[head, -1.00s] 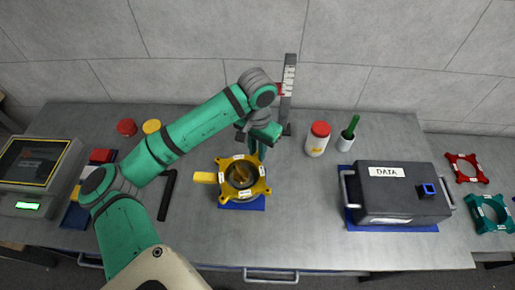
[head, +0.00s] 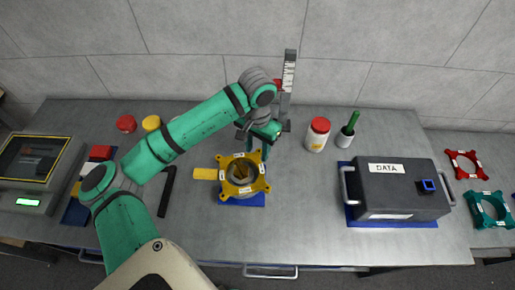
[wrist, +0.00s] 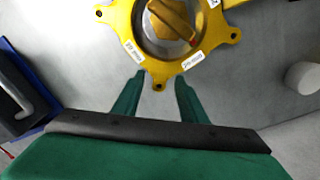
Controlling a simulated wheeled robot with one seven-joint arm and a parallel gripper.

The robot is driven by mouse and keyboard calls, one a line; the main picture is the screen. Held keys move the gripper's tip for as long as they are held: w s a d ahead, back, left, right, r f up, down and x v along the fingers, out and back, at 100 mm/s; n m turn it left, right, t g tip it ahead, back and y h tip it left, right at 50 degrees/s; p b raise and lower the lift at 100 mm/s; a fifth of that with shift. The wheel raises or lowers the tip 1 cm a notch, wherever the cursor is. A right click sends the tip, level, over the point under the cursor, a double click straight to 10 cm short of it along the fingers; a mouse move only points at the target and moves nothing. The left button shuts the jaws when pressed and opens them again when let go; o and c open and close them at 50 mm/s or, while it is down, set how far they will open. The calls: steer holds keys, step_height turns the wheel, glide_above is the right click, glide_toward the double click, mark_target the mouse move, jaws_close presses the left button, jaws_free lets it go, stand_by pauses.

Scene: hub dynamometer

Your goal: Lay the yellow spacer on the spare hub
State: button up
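The yellow spacer (head: 264,184), a ring with labelled lugs, sits over the blue mat (head: 240,201) in the head view. What I take as the spare hub (head: 243,178) shows grey inside the ring's opening, with a yellow bar across it. The spacer fills the top of the wrist view (wrist: 118,22), the hub's grey face (wrist: 152,38) inside it. My gripper (head: 264,150) is just behind the spacer. In the wrist view its two fingers (wrist: 160,76) are spread, with one lug near the gap between their tips. I cannot tell whether they touch it.
A height gauge (head: 288,85) stands behind my gripper. The front of the bench is mostly clear.

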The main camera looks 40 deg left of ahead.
step_height(320, 180, up, 11)
stand_by(0.6)
steer(key=shift+f, duration=0.1)
